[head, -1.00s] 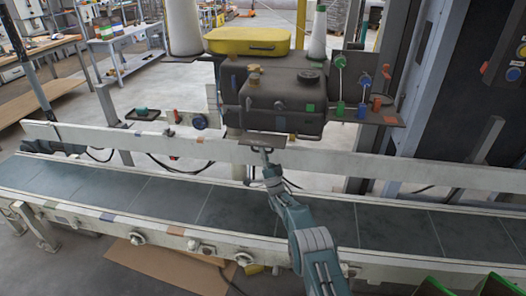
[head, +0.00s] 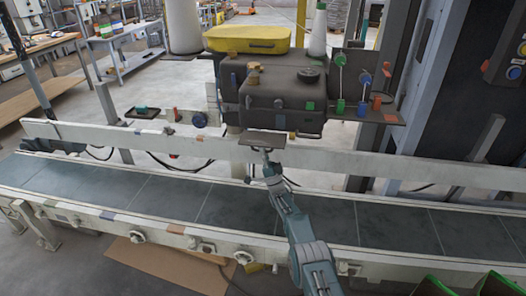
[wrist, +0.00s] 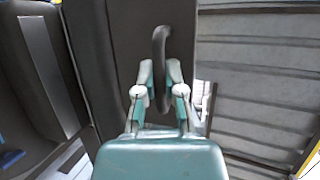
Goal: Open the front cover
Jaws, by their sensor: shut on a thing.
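A dark brown bagging machine (head: 285,103) hangs over the conveyor. A small flat brown plate, which looks like the front cover (head: 262,139), juts from its lower front toward me. My gripper (head: 267,152) is at the plate's near edge. In the wrist view, my gripper (wrist: 160,75) has its two teal fingers on either side of a dark curved handle (wrist: 161,45), shut on it. The handle stands on a dark panel (wrist: 112,50). I cannot tell how far the cover is swung, since it shows nearly edge-on.
A pale conveyor rail (head: 400,168) runs just behind and below my gripper. The conveyor belt (head: 150,198) lies beneath my arm. A side shelf with blue, green and red parts (head: 375,110) stands right of the machine. A yellow lid (head: 247,39) tops it.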

